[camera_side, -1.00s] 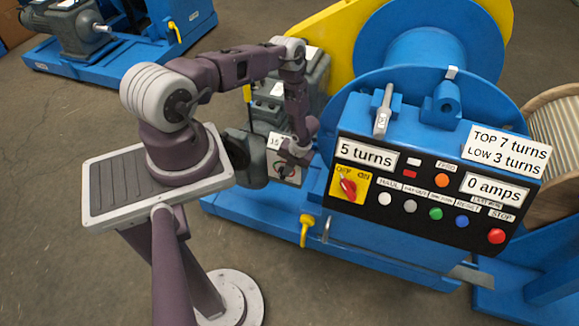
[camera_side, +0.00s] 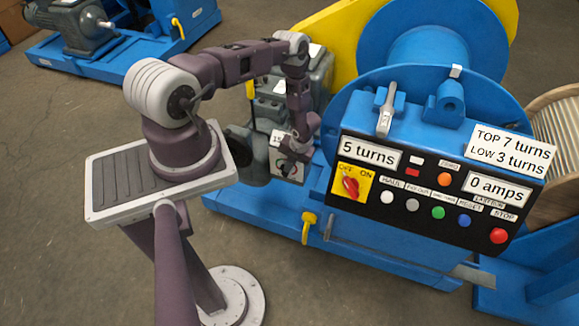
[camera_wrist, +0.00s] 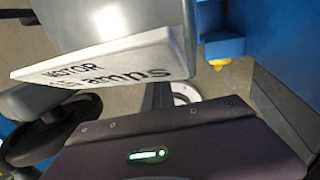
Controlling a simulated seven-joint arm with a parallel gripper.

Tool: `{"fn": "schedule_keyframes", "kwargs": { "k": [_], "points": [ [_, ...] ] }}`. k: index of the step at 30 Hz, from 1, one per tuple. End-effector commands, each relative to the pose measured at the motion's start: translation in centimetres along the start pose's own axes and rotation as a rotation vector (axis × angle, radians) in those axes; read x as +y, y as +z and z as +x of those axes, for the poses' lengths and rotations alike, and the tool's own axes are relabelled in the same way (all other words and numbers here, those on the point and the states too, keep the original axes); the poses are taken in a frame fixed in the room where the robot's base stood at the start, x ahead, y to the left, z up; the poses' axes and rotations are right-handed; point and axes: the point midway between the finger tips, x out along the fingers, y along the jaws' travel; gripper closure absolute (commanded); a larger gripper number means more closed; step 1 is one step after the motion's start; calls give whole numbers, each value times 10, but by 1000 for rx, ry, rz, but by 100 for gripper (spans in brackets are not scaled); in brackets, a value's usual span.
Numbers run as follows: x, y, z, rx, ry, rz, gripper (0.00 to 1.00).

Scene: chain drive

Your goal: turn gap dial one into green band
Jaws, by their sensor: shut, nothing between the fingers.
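A small dial (camera_side: 287,168) on a pale plate sits on the grey motor housing, below a white label, in the side view. It is too small for me to tell its pointer or any green band, or whether it is gap dial one. My gripper (camera_side: 301,145) is shut and empty, just above and in front of this dial. I cannot tell whether it touches anything. In the wrist view the dial does not show, and I cannot make out the fingertips.
A white label (camera_wrist: 100,62) reading "MOTOR" and "amps" stands close in the wrist view. The black control panel (camera_side: 425,205) with a red switch and several buttons is right of my gripper. A yellow handle (camera_side: 308,226) stands below. Open floor lies in front.

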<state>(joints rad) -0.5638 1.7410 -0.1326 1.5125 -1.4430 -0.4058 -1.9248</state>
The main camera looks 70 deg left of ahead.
Motion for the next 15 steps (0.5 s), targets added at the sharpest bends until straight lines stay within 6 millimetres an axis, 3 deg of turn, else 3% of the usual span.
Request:
{"fn": "schedule_keyframes", "kwargs": {
  "k": [15],
  "points": [
    [20,0,1,1,2,0,100]
  ]
}}
